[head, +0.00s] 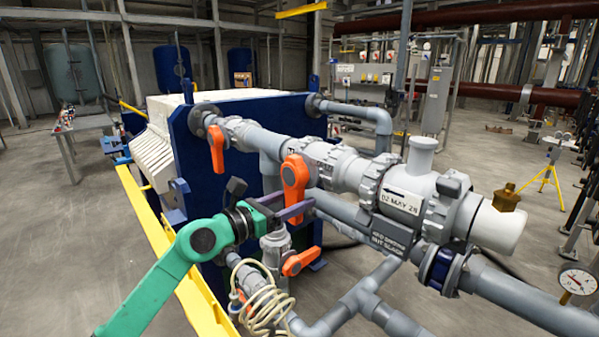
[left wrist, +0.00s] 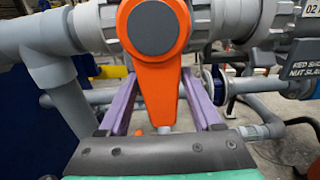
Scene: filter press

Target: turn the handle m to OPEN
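An orange valve handle (head: 294,178) with a dark round hub cap hangs pointing down from the grey pipe, in front of my left gripper (head: 296,204). In the left wrist view the same handle (left wrist: 158,75) fills the middle, its tapered lever reaching down between the purple fingers of my left gripper (left wrist: 158,88). The fingers are spread, one on each side of the lever; whether either touches it I cannot tell. No "m" or OPEN mark is readable on it. My right gripper is not in view.
Another orange handle (head: 216,147) hangs on the pipe farther left, and one (head: 299,262) sits below my gripper. A coiled cream hose (head: 265,303) hangs low. A blue press plate (head: 250,130) stands behind, a yellow rail (head: 165,240) at left. A pressure gauge (head: 575,282) is far right.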

